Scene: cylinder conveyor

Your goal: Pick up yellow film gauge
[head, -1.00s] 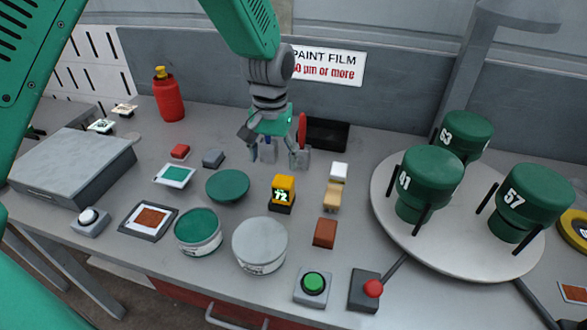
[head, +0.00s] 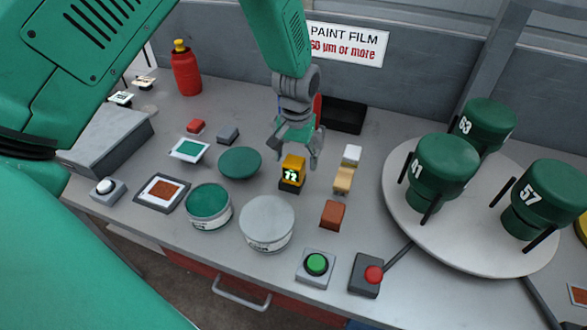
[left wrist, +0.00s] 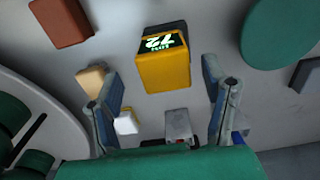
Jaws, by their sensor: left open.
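The yellow film gauge (head: 292,170) stands on the table with a lit display reading 72 and a dark base. It also shows in the left wrist view (left wrist: 166,72), ahead of the fingertips and between their lines. My left gripper (head: 298,160) is open and empty, pointing down just above and behind the gauge. Its two fingers show apart in the left wrist view (left wrist: 163,85). I cannot tell how much height separates the fingertips from the gauge. My right gripper is not in view.
A green disc lid (head: 240,162) lies left of the gauge. A brush (head: 345,175) and a brown block (head: 332,214) lie to its right. Paint tins (head: 267,226) stand in front. A round turntable (head: 400,205) with green numbered canisters fills the right side.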

